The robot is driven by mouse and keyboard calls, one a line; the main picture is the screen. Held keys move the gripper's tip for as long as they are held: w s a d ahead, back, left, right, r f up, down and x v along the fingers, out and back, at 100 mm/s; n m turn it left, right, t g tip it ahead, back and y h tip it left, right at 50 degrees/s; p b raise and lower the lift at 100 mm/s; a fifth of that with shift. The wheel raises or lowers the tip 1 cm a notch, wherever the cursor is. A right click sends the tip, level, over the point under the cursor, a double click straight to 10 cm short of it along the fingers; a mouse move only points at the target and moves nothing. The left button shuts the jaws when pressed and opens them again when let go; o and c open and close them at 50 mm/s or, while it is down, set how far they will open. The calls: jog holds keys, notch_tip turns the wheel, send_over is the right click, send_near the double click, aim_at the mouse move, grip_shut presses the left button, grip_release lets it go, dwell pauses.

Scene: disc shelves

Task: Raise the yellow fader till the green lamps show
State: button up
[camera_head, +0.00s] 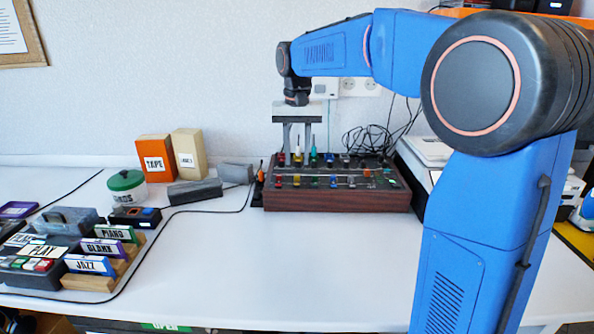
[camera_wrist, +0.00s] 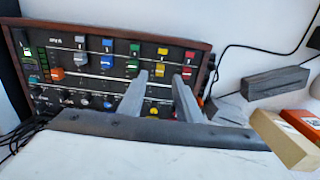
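The mixer (camera_head: 335,201) is a dark panel in a brown wooden case on the white table, with rows of coloured caps. In the wrist view the yellow fader cap (camera_wrist: 159,70) shows between the fingertips, between a green cap (camera_wrist: 132,64) and a red cap (camera_wrist: 186,73). My gripper (camera_head: 298,150) points down over the mixer's left part; in the wrist view its two grey fingers (camera_wrist: 160,76) stand apart, with a gap beside the yellow cap. Small green lamps (camera_wrist: 29,60) form a column at the panel's end; I cannot tell which are lit.
Grey blocks (camera_head: 195,191), an orange box (camera_head: 155,157) and a cream box (camera_head: 188,154) stand left of the mixer. Black cables (camera_head: 370,140) lie behind it. Labelled blocks (camera_head: 90,265) sit at the far left. The table in front is clear.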

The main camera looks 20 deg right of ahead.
aim_at(297, 175)
jog(key=shift+f, duration=2.55)
jog(key=shift+c, duration=0.3)
grip_shut()
